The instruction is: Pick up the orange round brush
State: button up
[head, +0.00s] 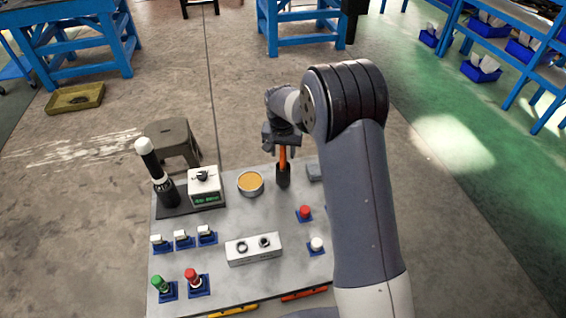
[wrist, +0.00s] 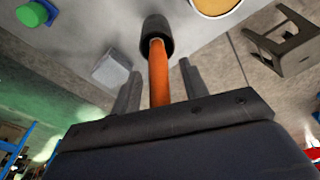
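The orange round brush (head: 283,158) stands upright near the far edge of the grey table, with its lower end in or at a black cylinder (head: 283,177). I cannot tell whether the cylinder is a holder or part of the brush. My gripper (head: 281,143) is above it, pointing down around the orange handle. In the wrist view the orange handle (wrist: 159,75) lies between the two fingers of my gripper (wrist: 158,82), with a gap on each side. The gripper is open. The black cylinder (wrist: 157,33) shows beyond the fingertips.
A round tin with a tan top (head: 250,182) stands left of the brush. A grey block (head: 315,172) is close on the right, partly hidden by my arm. A white display box (head: 205,188) and a black-and-white device (head: 155,170) stand farther left. Buttons and switches fill the front.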

grip_shut()
dwell(0.3)
